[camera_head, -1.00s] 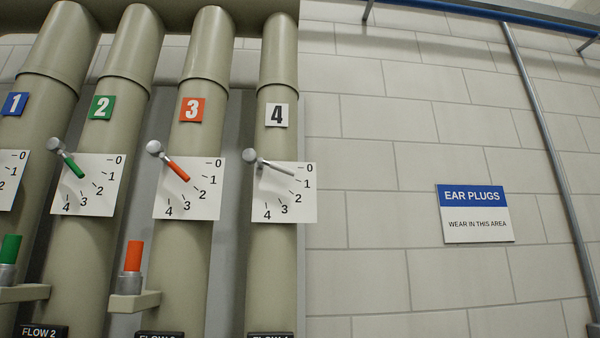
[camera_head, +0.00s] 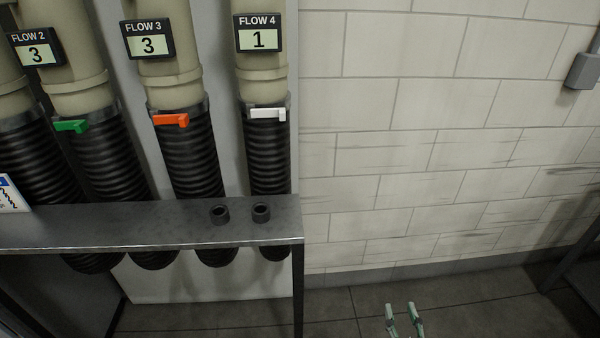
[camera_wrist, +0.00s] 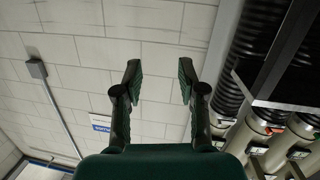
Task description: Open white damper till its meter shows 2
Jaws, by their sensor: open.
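The FLOW 4 meter (camera_head: 259,33) on the rightmost pipe reads 1. Below it, a white handle (camera_head: 267,114) lies roughly level across the collar atop the black ribbed hose. My gripper (camera_head: 402,309) is low in the head view, right of the shelf and well away from the white handle. In the wrist view my gripper (camera_wrist: 159,76) is open, with nothing between its fingers.
The FLOW 2 meter (camera_head: 34,47) and FLOW 3 meter (camera_head: 148,39) both read 3. A green handle (camera_head: 71,126) and an orange handle (camera_head: 171,120) sit on neighbouring hoses. A metal shelf (camera_head: 120,226) stands before the hoses.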

